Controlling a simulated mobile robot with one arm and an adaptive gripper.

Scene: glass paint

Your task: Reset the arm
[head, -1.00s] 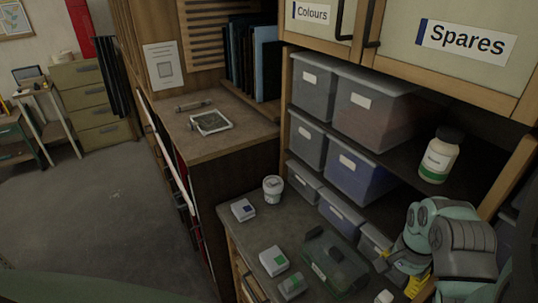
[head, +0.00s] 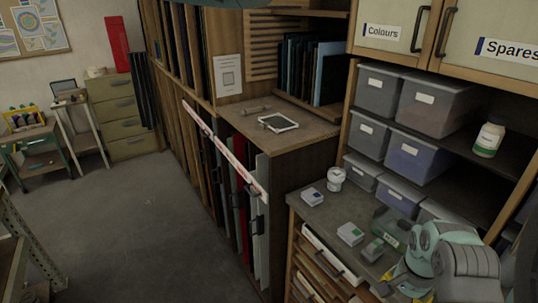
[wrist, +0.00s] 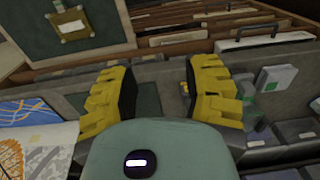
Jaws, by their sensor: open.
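My gripper (wrist: 160,88) is open, its two yellow ridged fingers spread wide in the wrist view with nothing held between them. In the head view my arm is folded at the lower right, over the right part of the cabinet top (head: 318,211). Only a little yellow of the gripper shows there, and its fingertips are hard to make out.
Small boxes (head: 350,233), a white tub (head: 336,178) and a dark green case (head: 390,228) stand near my arm. Grey bins (head: 432,105) and a white bottle (head: 489,138) fill the shelves. The floor (head: 130,220) at left is open.

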